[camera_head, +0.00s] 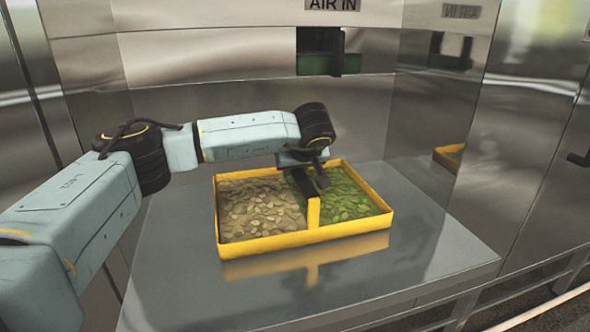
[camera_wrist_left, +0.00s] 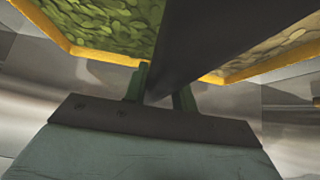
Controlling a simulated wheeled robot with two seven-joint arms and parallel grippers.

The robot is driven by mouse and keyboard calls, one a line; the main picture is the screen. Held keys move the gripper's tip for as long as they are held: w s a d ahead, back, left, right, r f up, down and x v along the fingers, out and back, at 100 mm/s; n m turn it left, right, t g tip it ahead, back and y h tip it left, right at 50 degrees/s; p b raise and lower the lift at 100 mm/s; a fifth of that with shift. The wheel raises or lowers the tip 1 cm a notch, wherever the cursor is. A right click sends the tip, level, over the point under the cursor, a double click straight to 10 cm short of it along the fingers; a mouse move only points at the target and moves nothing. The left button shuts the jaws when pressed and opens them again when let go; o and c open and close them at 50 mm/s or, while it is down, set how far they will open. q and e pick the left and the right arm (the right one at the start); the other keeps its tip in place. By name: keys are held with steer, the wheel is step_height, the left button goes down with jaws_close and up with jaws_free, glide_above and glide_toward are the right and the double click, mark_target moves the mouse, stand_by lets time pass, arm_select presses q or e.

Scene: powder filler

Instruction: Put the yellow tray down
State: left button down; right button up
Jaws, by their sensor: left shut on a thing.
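The yellow tray (camera_head: 262,243) is at the middle of the grey metal table in the head view. Its left compartment holds beige-brown pieces (camera_head: 258,207), its right compartment green ones (camera_head: 340,194). My left gripper (camera_head: 313,188) reaches over the tray from the far side and is shut on a dark bar at its middle divider. In the left wrist view the gripper fingers (camera_wrist_left: 160,85) are close around the dark bar (camera_wrist_left: 205,40), with the tray's yellow rim (camera_wrist_left: 105,56) just beyond. I cannot tell whether the tray touches the table. My right gripper is out of view.
The metal table (camera_head: 185,285) is clear around the tray and mirrors it. Shiny steel walls stand behind and at the right, one reflecting the tray. A wall opening (camera_head: 322,62) sits under an "AIR IN" sign (camera_head: 332,4). A rail (camera_head: 465,308) runs at the lower right.

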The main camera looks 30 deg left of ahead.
mark_target(300, 170)
arm_select(q)
steer(key=shift+r, duration=0.15)
steer(key=c, duration=1.6)
jaws_free()
steer(key=shift+f, duration=0.25)
steer(key=o, duration=0.5)
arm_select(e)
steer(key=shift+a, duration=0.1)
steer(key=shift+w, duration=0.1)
arm_select(q)
steer(key=shift+r, duration=0.3)
steer(key=p+v, duration=0.1)
steer(key=v, duration=0.5)
steer(key=shift+s+d+r, duration=0.1)
steer(key=v, duration=0.4)
steer(key=shift+r, duration=0.15)
steer(key=shift+s+d+r, duration=0.35)
steer(key=shift+d+r, duration=0.05)
steer(key=shift+r, duration=0.05)
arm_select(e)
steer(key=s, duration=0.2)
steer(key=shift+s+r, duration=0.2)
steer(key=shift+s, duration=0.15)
